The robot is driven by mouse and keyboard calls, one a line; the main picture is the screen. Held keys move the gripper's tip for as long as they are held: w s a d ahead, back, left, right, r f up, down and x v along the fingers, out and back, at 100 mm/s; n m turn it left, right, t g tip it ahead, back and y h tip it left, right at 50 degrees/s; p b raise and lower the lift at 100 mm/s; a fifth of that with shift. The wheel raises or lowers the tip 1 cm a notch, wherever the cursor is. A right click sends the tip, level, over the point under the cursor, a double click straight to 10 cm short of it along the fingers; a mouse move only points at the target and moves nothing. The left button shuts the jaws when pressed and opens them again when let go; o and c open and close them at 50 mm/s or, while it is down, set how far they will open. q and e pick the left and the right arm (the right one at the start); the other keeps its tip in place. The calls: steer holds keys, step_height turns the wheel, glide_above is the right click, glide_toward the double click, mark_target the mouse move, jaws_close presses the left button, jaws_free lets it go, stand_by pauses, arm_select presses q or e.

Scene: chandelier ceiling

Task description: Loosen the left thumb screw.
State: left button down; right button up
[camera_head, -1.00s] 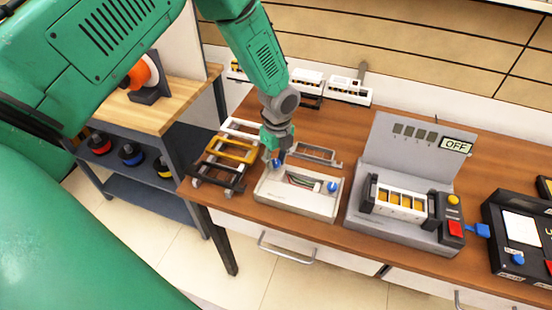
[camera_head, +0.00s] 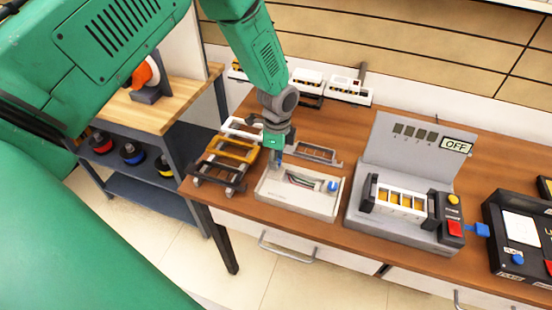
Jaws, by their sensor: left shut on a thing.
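A light grey fixture tray (camera_head: 298,202) sits near the front edge of the wooden bench. Several thin coloured wires (camera_head: 303,181) lie in its middle. The right blue thumb screw (camera_head: 333,186) stands in plain view at its right end. My left gripper (camera_head: 276,160) points down over the left end of the tray and is shut on the left thumb screw, which is mostly hidden by the fingers. My right gripper is out of view.
Frames in white, yellow and black (camera_head: 230,150) lie close to the left of the tray. A grey frame (camera_head: 313,153) lies behind it. A grey test station (camera_head: 412,160) with an OFF display stands to the right. A black panel box (camera_head: 518,235) is farther right.

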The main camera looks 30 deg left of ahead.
arm_select(q)
steer(key=n, duration=0.5)
steer(key=w+n, duration=0.1)
steer(key=n, duration=0.1)
steer(key=shift+d+r, duration=0.1)
steer(key=shift+r, duration=0.25)
steer(key=n, duration=0.6)
steer(key=shift+n+t+p, duration=0.3)
steer(key=shift+n+t, duration=0.1)
steer(key=n, duration=0.9)
steer(key=shift+a+p, duration=0.25)
steer(key=shift+p, duration=0.05)
steer(key=shift+n, duration=0.3)
steer(key=c, duration=1.3)
jaws_free()
steer(key=shift+s, duration=0.35)
step_height(320, 180, up, 12)
steer(key=shift+s+a+f, duration=0.1)
steer(key=shift+s+a, duration=0.05)
